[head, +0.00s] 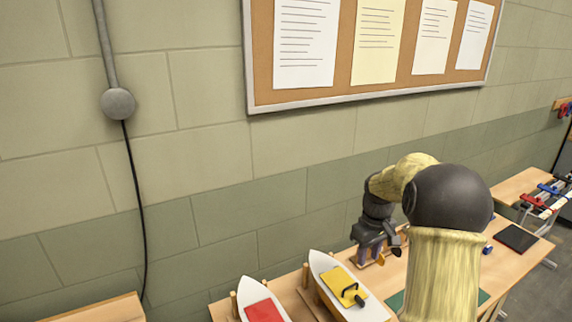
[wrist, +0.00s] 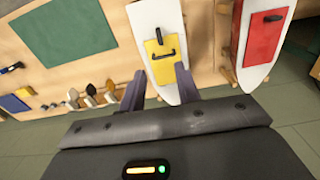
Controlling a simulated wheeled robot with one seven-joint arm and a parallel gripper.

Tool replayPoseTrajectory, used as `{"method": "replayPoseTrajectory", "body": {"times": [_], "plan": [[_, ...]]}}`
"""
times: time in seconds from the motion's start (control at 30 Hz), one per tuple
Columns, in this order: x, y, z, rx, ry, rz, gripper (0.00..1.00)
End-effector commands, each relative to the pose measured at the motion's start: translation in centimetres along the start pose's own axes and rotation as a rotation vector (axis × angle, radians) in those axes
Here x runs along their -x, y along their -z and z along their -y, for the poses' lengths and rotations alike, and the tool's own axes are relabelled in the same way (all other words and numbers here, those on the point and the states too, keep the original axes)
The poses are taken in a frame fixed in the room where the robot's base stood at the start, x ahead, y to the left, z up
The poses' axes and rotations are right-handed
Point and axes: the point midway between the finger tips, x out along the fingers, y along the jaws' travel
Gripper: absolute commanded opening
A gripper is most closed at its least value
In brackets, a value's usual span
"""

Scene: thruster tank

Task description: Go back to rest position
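My gripper (head: 376,246) hangs over the far part of the wooden workbench, behind the boats in the head view. In the wrist view my gripper (wrist: 159,88) has its two dark fingers spread apart with nothing held between them. A white boat with a yellow panel (head: 342,284) and black handle stands near it; this yellow panel also shows just beyond the fingers in the wrist view (wrist: 161,63). How far the fingertips are from the boat is hard to tell. My arm hides part of the bench in the head view.
A white boat with a red panel (head: 265,311) stands beside the first. A green mat (wrist: 64,40) and several small items lie on the bench. A black flat pad (head: 517,238) lies at its right end. A noticeboard (head: 372,95) hangs on the wall (head: 190,140).

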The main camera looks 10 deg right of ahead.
Motion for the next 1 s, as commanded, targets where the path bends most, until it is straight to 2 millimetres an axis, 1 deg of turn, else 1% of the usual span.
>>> {"method": "replayPoseTrajectory", "body": {"times": [0.07, 0.17, 0.27, 0.3, 0.37, 0.5, 0.6, 0.7, 0.83, 0.9, 1.0], "plan": [[0.2, -0.2, 1.3, -0.006, -0.006, -0.006, 0.33], [0.3, -0.9, 3.8, -0.029, -0.019, -0.022, 0.33], [0.3, -2.1, 7.0, -0.067, -0.034, -0.048, 0.33], [0.3, -2.8, 8.2, -0.085, -0.039, -0.06, 0.33], [0.2, -3.9, 10.1, -0.112, -0.045, -0.078, 0.33], [-0.1, -6.8, 14.1, -0.179, -0.052, -0.126, 0.33], [-0.5, -9.3, 16.8, -0.23, -0.051, -0.162, 0.33], [-0.9, -11.7, 18.9, -0.277, -0.045, -0.196, 0.33], [-1.4, -13.7, 20.5, -0.318, -0.037, -0.221, 0.33], [-1.5, -14.1, 20.7, -0.328, -0.035, -0.225, 0.33], [-1.5, -14.1, 20.8, -0.331, -0.035, -0.226, 0.33]]}}
